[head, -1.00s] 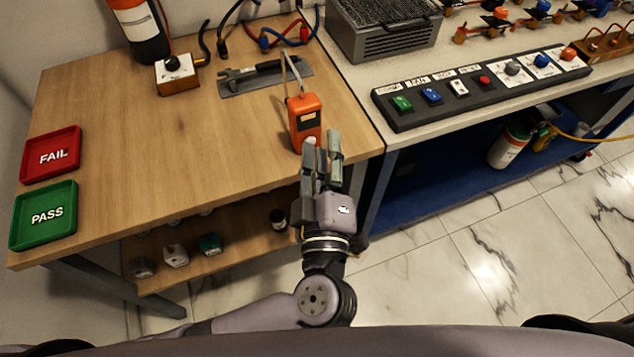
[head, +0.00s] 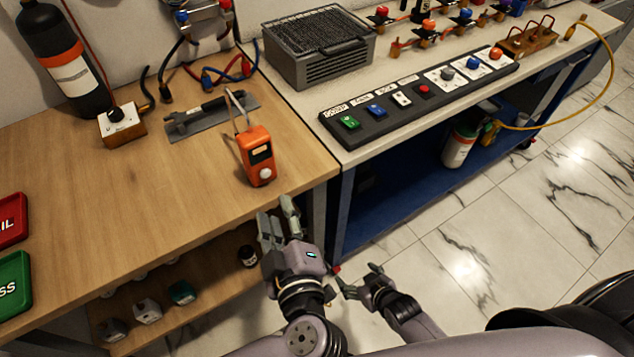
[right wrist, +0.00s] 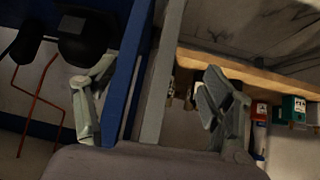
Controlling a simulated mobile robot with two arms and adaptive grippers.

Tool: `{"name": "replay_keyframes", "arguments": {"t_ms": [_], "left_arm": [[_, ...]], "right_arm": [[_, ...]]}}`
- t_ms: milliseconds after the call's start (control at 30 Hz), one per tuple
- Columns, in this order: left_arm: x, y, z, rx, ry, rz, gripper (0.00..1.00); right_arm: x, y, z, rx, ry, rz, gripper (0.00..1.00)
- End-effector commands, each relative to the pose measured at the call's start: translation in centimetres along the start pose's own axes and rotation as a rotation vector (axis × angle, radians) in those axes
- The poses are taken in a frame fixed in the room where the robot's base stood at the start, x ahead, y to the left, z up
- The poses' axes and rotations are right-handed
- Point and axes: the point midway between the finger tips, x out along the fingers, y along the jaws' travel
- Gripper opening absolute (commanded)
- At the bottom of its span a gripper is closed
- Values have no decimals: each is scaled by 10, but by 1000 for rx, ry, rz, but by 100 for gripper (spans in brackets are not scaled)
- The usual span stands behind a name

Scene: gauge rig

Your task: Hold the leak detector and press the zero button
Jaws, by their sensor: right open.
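The leak detector (head: 257,158) is an orange box with a dark screen and a thin bent probe. It stands near the front right corner of the wooden bench. A round white button (head: 265,174) is low on its face. My left gripper (head: 277,214) is open and empty, just in front of the bench edge, below and slightly right of the detector. My right gripper (head: 362,281) is open and empty, lower and further right, beyond the bench. Its spread fingers also show in the right wrist view (right wrist: 155,100), with nothing between them.
A button panel (head: 420,102) and a grey heater-like box (head: 318,48) are on the right bench. A grey plate (head: 212,115) with a dark tool lies behind the detector. Red and green trays (head: 12,285) are at far left.

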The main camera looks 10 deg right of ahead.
Motion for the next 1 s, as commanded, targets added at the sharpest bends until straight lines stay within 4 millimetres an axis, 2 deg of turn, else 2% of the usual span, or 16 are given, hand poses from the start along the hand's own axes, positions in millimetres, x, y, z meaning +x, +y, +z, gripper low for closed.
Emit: {"name": "replay_keyframes", "arguments": {"t_ms": [33,100,167,300,367,500,600,700,800,900,1000], "left_arm": [[0,0,0,0,0,0,33],[0,0,0,0,0,0,33],[0,0,0,0,0,0,33],[0,0,0,0,0,0,33],[0,0,0,-1,0,0,33],[0,0,0,-1,0,0,33],[0,0,0,-1,0,0,33],[0,0,0,-1,0,0,33],[0,0,0,-1,0,0,33],[0,0,0,-1,0,0,33],[0,0,0,-1,0,0,33]], "right_arm": [[-8,-1,-30,-8,57,-7,75],[-22,-3,-70,-18,133,-18,75],[-36,-6,-103,-26,199,-28,75],[-77,-16,-176,-45,347,-58,75],[-98,-21,-204,-53,409,-72,75],[-153,-34,-266,-73,554,-108,75],[-194,-44,-300,-87,646,-134,75],[-231,-52,-326,-97,722,-158,75],[-259,-58,-343,-105,777,-176,75],[-273,-74,-343,-87,793,-231,75],[-280,-81,-343,-74,800,-259,75]]}}
